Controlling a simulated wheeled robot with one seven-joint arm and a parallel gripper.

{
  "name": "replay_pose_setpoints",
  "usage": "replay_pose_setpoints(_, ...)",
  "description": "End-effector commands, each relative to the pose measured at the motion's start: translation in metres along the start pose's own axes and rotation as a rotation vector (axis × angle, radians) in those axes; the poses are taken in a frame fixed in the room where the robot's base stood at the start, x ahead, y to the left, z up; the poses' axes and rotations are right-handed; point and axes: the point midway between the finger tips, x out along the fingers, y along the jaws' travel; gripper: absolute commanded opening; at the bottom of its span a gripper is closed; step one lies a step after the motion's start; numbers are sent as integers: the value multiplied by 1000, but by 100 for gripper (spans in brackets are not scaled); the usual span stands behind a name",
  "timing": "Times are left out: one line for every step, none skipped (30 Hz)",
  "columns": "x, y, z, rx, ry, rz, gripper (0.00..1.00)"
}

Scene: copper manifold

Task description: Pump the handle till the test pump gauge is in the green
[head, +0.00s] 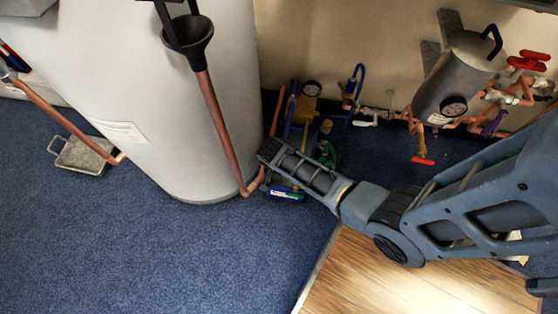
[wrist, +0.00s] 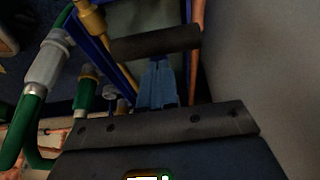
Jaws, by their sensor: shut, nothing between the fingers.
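The test pump (head: 299,112) stands on the floor beside the white tank, with a blue frame and a round gauge (head: 312,88). The gauge face is too small to read. In the wrist view a dark bar (wrist: 155,42), which looks like the pump handle's grip, lies across, just beyond the fingertips. My gripper (wrist: 160,66) is shut and empty, its blue fingers pointing at the bar. I cannot tell whether they touch it. In the head view my arm hides part of the pump, and the fingers cannot be made out.
The white tank (head: 165,100) stands close on the left, with a copper pipe (head: 222,130) in front. A grey cylinder (head: 455,75) with copper pipes and red valve handles (head: 528,62) is at right. Green hoses (wrist: 30,115) lie left of my gripper. Blue carpet (head: 150,240) is clear.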

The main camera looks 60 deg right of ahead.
Motion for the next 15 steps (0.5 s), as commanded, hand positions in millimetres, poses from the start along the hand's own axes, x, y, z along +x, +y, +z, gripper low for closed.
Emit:
replay_pose_setpoints(1, 5, 10, -13, -22, 7, 0)
replay_pose_setpoints(-3, 4, 7, -13, -21, 7, 0)
replay_pose_setpoints(-8, 4, 1, -12, -18, 6, 0)
replay_pose_setpoints(-12, 3, -4, -10, -15, 6, 0)
replay_pose_setpoints(-17, 2, -9, -10, -12, 4, 0)
replay_pose_setpoints(-24, 1, -17, -9, -8, 2, 0)
replay_pose_setpoints(-28, 0, -24, -6, -4, 1, 0)
replay_pose_setpoints(-33, 0, -30, -4, -1, -1, 0)
replay_pose_setpoints(-42, 0, -27, -8, 1, -1, 0)
replay_pose_setpoints(-49, 0, -27, -9, 1, -1, 0)
replay_pose_setpoints(-56, 0, -26, -9, 1, -2, 0)
replay_pose_setpoints(-65, 0, -27, -8, 2, -2, 0)
replay_pose_setpoints(-72, -1, -27, -7, 2, -2, 0)
replay_pose_setpoints(-78, 0, -26, -7, 2, -2, 0)
replay_pose_setpoints(-86, -1, -26, -6, 2, -2, 0)
